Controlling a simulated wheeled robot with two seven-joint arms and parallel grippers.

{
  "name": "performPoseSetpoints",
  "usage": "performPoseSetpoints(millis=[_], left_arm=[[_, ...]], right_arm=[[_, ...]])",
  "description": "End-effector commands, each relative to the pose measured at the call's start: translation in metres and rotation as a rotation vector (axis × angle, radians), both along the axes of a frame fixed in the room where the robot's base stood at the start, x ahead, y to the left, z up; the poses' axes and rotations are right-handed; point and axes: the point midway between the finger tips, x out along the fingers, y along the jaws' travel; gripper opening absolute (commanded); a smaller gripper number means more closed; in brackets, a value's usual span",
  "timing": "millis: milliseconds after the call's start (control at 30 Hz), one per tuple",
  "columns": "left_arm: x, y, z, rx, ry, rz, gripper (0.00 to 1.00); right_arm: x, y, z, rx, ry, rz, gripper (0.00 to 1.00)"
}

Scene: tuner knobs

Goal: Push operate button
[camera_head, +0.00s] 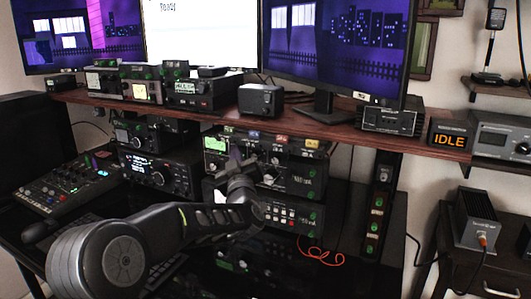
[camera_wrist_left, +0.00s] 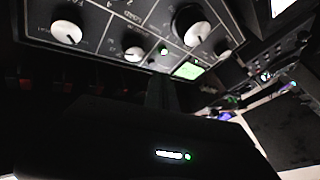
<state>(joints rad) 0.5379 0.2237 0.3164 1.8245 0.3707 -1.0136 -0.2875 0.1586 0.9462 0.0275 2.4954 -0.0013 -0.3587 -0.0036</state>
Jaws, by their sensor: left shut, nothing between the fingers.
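A stack of dark radio units (camera_head: 290,180) stands under the wooden shelf, with a green-lit meter, knobs and several small buttons on the fronts. I cannot tell which control is the operate button. My left gripper (camera_head: 236,163) is in front of this stack, shut and empty, and covers part of the unit fronts. In the left wrist view, my left gripper (camera_wrist_left: 162,92) is a dark shape below a panel (camera_wrist_left: 115,25) with several white knobs and a small green-lit display (camera_wrist_left: 187,70). Contact with the panel cannot be told. My right gripper is not in view.
The wooden shelf (camera_head: 330,128) above carries small devices and monitors. An orange IDLE display (camera_head: 449,140) sits at its right end. A mixer (camera_head: 65,188) and another radio (camera_head: 160,170) are to the left. An orange cable (camera_head: 320,254) lies below the stack.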

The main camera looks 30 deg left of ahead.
Motion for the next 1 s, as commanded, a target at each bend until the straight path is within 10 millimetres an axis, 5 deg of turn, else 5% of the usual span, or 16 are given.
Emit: performPoseSetpoints(millis=[367, 1000], left_arm=[[-0.005, 0.000, 0.000, 0.001, -0.001, 0.000, 0.00], [-0.060, -0.007, 0.000, 0.000, 0.000, 0.000, 0.00]], right_arm=[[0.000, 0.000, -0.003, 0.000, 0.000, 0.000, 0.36], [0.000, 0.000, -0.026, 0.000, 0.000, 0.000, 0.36]])
